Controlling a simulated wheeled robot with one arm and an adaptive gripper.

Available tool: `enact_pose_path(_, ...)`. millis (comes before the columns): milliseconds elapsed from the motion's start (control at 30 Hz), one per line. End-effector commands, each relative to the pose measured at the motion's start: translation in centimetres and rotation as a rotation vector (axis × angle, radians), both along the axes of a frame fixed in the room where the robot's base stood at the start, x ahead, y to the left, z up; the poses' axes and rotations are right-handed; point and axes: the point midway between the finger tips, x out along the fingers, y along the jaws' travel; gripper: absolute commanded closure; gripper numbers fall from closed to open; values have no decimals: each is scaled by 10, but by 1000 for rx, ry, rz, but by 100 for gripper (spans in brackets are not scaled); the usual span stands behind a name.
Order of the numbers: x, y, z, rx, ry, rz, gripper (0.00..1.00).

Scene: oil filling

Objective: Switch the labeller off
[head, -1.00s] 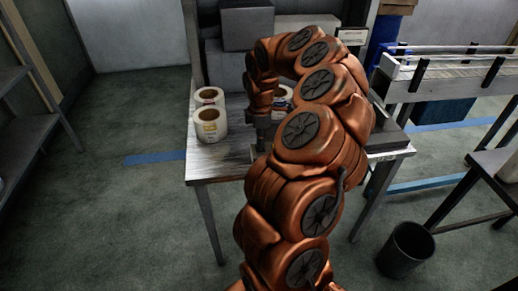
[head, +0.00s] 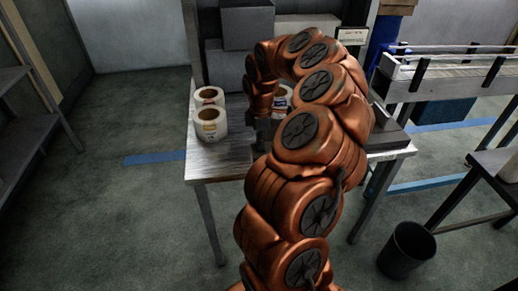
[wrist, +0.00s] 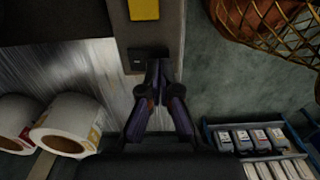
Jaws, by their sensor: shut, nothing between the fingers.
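The labeller appears as a grey housing in the wrist view (wrist: 150,35), with a yellow patch (wrist: 143,10) and a small dark rocker switch (wrist: 138,60) on its face. My gripper (wrist: 158,70) is shut and empty, its fingertips just right of the switch in the picture. I cannot tell whether the tips touch the housing or which way the switch is set. In the head view my gripper (head: 264,135) is partly hidden by my copper arm over the table, and the arm hides much of the labeller.
Two label rolls (head: 208,125) stand on the left of the metal table (head: 220,160). A conveyor (head: 450,70) is at the right and a dark bin (head: 406,250) on the floor. The wrist view also shows a rack of small cartridges (wrist: 250,138) and a wire basket (wrist: 275,28).

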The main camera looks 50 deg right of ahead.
Motion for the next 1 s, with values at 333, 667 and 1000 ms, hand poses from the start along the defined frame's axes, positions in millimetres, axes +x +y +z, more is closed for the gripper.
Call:
enact_pose_path(333, 0, 0, -5, 0, 0, 0, 100)
enact_pose_path(667, 0, 0, -9, 0, 0, 0, 100)
enact_pose_path(1000, 0, 0, -13, 0, 0, 0, 100)
